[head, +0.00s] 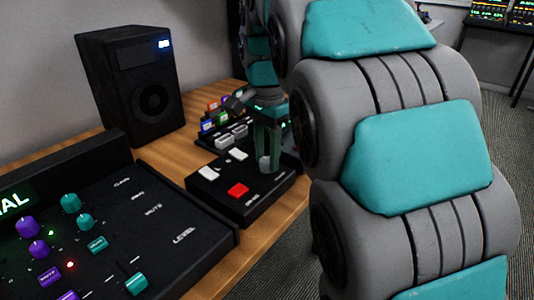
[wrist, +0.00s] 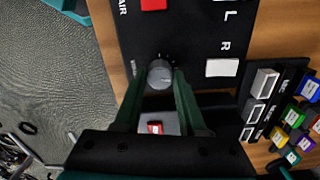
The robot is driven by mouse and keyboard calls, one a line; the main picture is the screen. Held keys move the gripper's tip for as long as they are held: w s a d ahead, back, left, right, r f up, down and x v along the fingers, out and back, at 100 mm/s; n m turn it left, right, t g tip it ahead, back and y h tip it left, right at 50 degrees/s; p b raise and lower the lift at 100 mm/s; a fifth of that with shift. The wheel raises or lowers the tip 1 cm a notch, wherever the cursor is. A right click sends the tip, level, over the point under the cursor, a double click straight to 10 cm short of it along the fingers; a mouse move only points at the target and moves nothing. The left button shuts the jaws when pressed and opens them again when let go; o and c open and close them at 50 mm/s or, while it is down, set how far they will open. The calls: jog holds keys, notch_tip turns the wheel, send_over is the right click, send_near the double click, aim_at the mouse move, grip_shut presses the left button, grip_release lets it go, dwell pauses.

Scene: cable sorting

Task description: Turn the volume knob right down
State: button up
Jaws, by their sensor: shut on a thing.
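The volume knob is a round grey knob (wrist: 160,74) with tick marks around it, on a black control box (wrist: 190,35). In the head view the knob (head: 264,163) shows at the lower end of my gripper (head: 268,150), near the back right of the box (head: 250,205). In the wrist view my gripper's green fingers (wrist: 159,78) stand on both sides of the knob and are shut on it. A pointer on the knob is too small to read for certain.
The same box carries a red button (head: 238,190) and white buttons (head: 208,173). Behind it is a panel with white switches and coloured blocks (head: 222,110). A black mixer (head: 165,235) lies at the left front, and a speaker (head: 130,85) stands at the back left.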

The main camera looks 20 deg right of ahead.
grip_shut()
jog(key=shift+n, duration=0.3)
jog(key=n, duration=0.4)
jog(key=shift+b, duration=0.35)
jog(key=n, duration=1)
jog(key=shift+r+n, duration=0.1)
jog(key=shift+n, duration=0.2)
jog(key=n+p, duration=0.1)
jog(key=n, duration=0.3)
jog(key=shift+n, duration=0.3)
jog(key=o, duration=0.9)
grip_release()
